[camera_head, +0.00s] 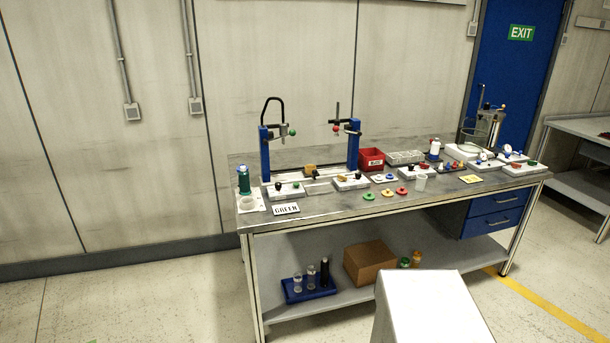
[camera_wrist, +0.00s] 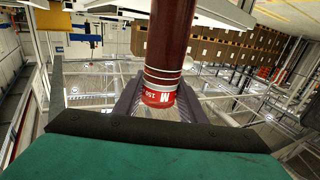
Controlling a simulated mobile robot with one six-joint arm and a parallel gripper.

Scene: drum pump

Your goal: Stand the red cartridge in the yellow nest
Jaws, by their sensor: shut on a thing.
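The red cartridge (camera_wrist: 170,40) fills the upper middle of the wrist view. It is a dark red cylinder with pale rings and a lettered red band near its lower end in the picture. My gripper (camera_wrist: 158,106) is shut on it, with one dark jaw at each side. The gripper and cartridge do not show in the head view. In the head view, a small yellow square (camera_head: 470,179) lies near the bench's front edge, and a small yellow-brown block (camera_head: 310,168) sits between the blue posts. I cannot tell which, if either, is the yellow nest.
The bench (camera_head: 345,207) is crowded with small fixtures, a red bin (camera_head: 371,159), a wire rack (camera_head: 406,157) and coloured rings. Two blue posts (camera_head: 353,148) rise at its back. A cardboard box (camera_head: 369,262) and a blue tray (camera_head: 308,292) stand on the lower shelf. Floor is clear at left.

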